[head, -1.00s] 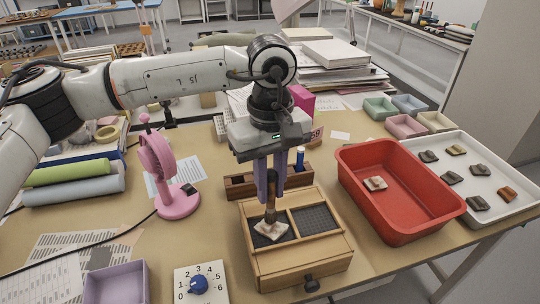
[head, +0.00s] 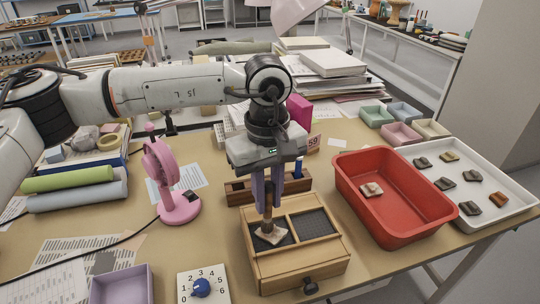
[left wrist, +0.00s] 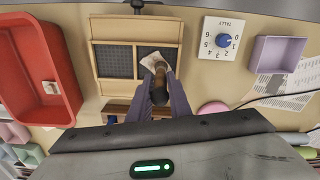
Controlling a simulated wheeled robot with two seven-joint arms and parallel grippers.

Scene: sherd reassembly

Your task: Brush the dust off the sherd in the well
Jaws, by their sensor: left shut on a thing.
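The sherd (head: 278,237) is a pale, flat piece lying in the left well of a wooden box (head: 300,269) with two dark mesh-floored wells. My left gripper (head: 267,203) points down over that well. It is shut on a brush (head: 267,217) with a brown handle, held nearly upright. The brush's lower end is at the sherd's upper part; I cannot tell whether the bristles press on it. In the left wrist view the brush (left wrist: 159,92) sits between the fingers and the pale sherd (left wrist: 152,59) shows just beyond it. My right gripper is not in view.
A red tub (head: 402,222) with one pale sherd stands right of the box, and a white tray (head: 503,215) of several sherds lies beyond. A pink fan (head: 163,175) and a dial (head: 201,288) are on the left. A wooden rack (head: 238,192) stands behind the box.

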